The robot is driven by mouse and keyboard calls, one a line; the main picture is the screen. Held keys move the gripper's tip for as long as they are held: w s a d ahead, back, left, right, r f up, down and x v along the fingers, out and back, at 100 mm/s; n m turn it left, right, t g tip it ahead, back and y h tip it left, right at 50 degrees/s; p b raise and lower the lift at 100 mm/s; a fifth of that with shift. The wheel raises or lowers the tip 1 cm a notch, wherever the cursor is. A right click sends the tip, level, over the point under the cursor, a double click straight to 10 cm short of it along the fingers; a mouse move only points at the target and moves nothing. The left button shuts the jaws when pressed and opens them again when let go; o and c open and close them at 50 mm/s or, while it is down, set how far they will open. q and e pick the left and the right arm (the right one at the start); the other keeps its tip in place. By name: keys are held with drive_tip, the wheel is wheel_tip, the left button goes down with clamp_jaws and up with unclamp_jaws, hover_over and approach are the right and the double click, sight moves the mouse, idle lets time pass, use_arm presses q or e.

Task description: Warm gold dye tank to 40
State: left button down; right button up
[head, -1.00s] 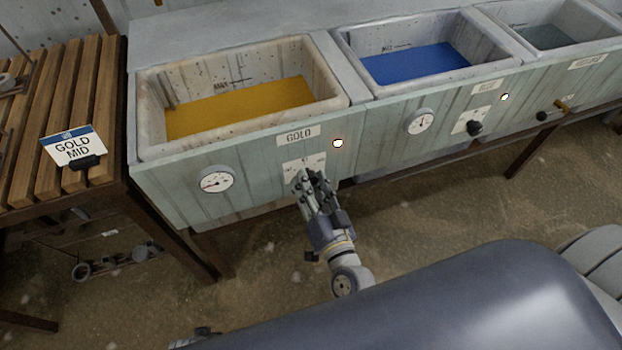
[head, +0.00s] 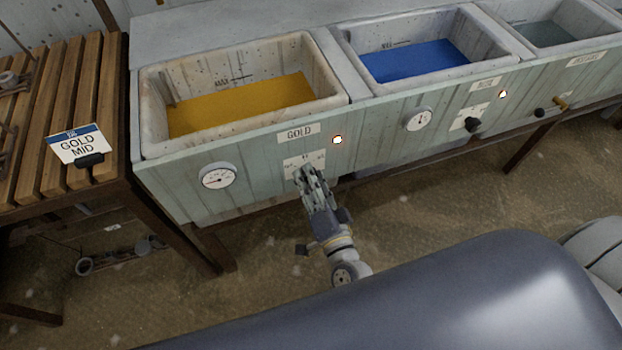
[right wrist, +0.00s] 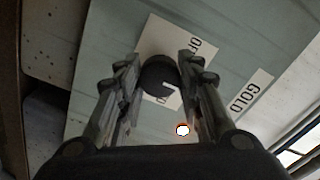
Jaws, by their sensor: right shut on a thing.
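The gold dye tank (head: 333,84) is an open pale basin with yellow dye (head: 245,105) inside, at left in the head view. Its front panel has a GOLD label (head: 297,132), a lit round lamp (head: 337,140) and a white dial gauge (head: 219,177) whose reading is too small to tell. My right gripper (head: 308,173) is at the white plate below the label. In the right wrist view, its fingers (right wrist: 158,66) are on either side of a black round knob (right wrist: 156,76) with a pale mark, and it is shut on that knob. The fingers hide the knob in the head view. My left gripper is not in view.
A blue dye tank (head: 352,61) with its own gauge (head: 418,119) and black knob (head: 473,125) stands to the right, and another tank beyond it. At left, a slatted wooden bench (head: 60,106) carries a GOLD MID sign (head: 80,143). The floor below is mostly open.

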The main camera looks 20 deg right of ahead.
drive_tip(key=o, duration=1.1)
drive_tip(key=shift+c, duration=0.2)
drive_tip(key=s, duration=1.2)
drive_tip(key=shift+d, duration=0.2)
